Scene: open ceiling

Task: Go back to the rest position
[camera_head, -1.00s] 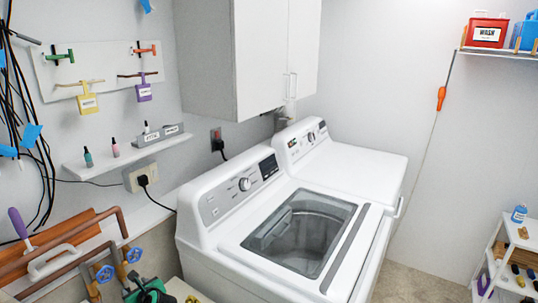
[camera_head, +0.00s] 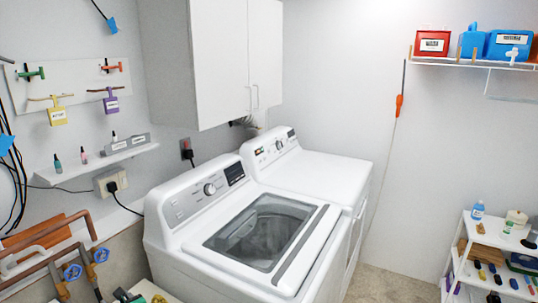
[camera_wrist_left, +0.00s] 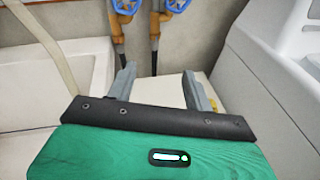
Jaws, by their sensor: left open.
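My left gripper (camera_wrist_left: 158,77) shows in the left wrist view with its two grey fingers apart and nothing between them. Its green body (camera_wrist_left: 160,152) and black bar fill the bottom of that view. Beyond the fingers are a pale surface (camera_wrist_left: 158,94), a wall and two pipes with blue valve handles (camera_wrist_left: 126,5). My right gripper is in neither view.
A white washer (camera_head: 173,210) and another white machine (camera_head: 330,175) stand along the wall below a white cabinet (camera_head: 225,65). Copper pipes (camera_head: 85,235) run at the lower left. A white shelf rack (camera_head: 462,245) stands right. Floor shows between.

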